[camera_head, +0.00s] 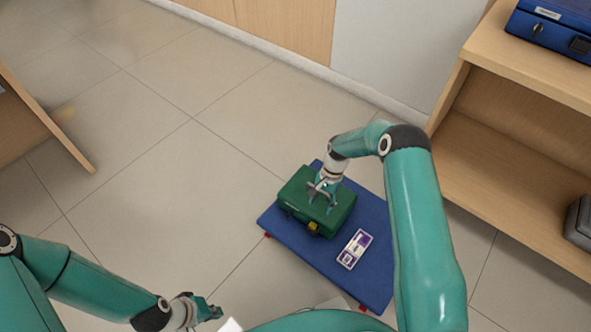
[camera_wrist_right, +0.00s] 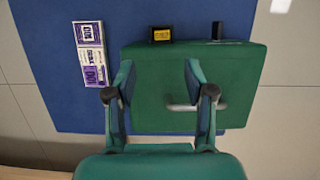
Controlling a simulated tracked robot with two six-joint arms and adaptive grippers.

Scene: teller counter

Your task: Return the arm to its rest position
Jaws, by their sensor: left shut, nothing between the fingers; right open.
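My right gripper (camera_head: 322,192) is open over the lid of a green box (camera_head: 295,187), close to its handle. In the right wrist view the open fingers of my right gripper (camera_wrist_right: 165,95) straddle the left part of the green box (camera_wrist_right: 240,70), with the grey handle partly hidden by one finger. I cannot tell whether they touch the lid. My left gripper (camera_head: 210,310) is shut and empty at the bottom left of the head view, away from the box.
The box stands on a blue platform (camera_head: 300,255) beside a purple-and-white banknote bundle (camera_head: 355,249), also in the right wrist view (camera_wrist_right: 91,53). A wooden shelf (camera_head: 520,170) on the right holds a blue box (camera_head: 560,25) and a dark grey case (camera_head: 580,222).

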